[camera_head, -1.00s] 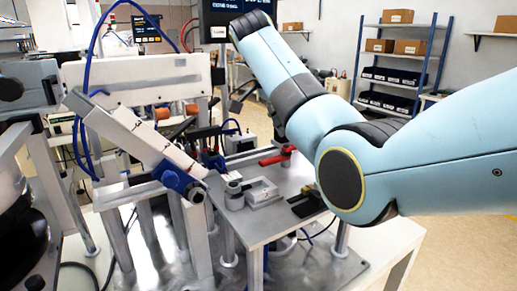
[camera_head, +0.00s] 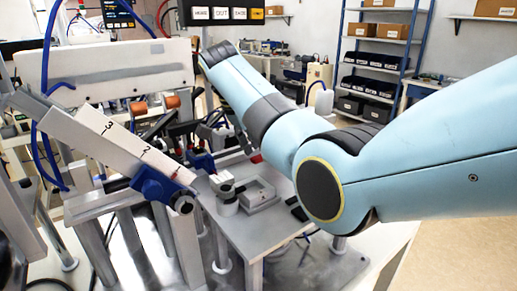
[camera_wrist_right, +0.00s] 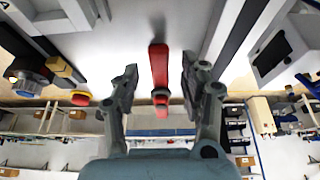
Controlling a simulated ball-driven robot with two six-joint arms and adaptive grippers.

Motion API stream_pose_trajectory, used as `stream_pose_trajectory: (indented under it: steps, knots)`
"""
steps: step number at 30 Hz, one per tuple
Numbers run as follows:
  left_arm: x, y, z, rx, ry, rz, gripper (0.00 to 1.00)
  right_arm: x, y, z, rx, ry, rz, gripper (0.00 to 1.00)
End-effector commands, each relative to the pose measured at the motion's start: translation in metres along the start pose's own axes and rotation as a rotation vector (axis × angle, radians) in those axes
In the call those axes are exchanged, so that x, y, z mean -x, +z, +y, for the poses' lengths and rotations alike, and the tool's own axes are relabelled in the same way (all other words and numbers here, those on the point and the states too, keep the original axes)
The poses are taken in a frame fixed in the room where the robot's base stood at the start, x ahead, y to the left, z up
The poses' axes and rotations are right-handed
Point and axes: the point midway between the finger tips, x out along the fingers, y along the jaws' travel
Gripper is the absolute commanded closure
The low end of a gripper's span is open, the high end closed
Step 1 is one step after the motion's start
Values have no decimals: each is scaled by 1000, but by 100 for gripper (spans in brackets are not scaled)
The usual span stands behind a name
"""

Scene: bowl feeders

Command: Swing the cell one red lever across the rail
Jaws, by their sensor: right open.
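The red lever (camera_wrist_right: 159,68) shows in the right wrist view as a long bar between the two dark fingers of my right gripper (camera_wrist_right: 160,82). The fingers are open, one on each side of the lever, with a visible gap to it on both sides. In the head view only a small red bit of the lever (camera_head: 256,158) shows, beside the raised arm; the rest is hidden. The right gripper is mostly hidden behind its own arm there. My left gripper is not in view.
A white numbered track (camera_head: 105,137) slopes down to a blue clamp (camera_head: 160,186) on the left. A grey block with an opening (camera_head: 258,194) sits on the metal plate (camera_head: 262,232). A red button (camera_wrist_right: 80,98) shows in the wrist view. Blue shelving (camera_head: 380,60) stands far back.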

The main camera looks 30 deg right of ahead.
Motion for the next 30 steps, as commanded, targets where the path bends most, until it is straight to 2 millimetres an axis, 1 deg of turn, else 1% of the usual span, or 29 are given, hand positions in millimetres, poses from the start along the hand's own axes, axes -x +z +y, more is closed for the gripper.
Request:
stream_pose_trajectory:
  steps: [1,3,5,8,12,18,22,30]
  knots:
    - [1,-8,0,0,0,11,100,-4,0,0,0,2,0,56]
    - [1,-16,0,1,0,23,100,-8,-1,0,0,1,0,56]
    - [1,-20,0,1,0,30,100,-10,-1,0,-1,0,0,56]
    - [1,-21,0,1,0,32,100,-11,0,0,0,-1,0,56]
    - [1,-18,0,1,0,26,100,-11,0,0,0,0,0,56]
    - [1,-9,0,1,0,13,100,-11,0,0,0,0,0,82]
    - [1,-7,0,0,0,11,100,-11,0,0,0,0,0,99]
    - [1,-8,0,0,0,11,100,-11,0,0,0,0,0,100]
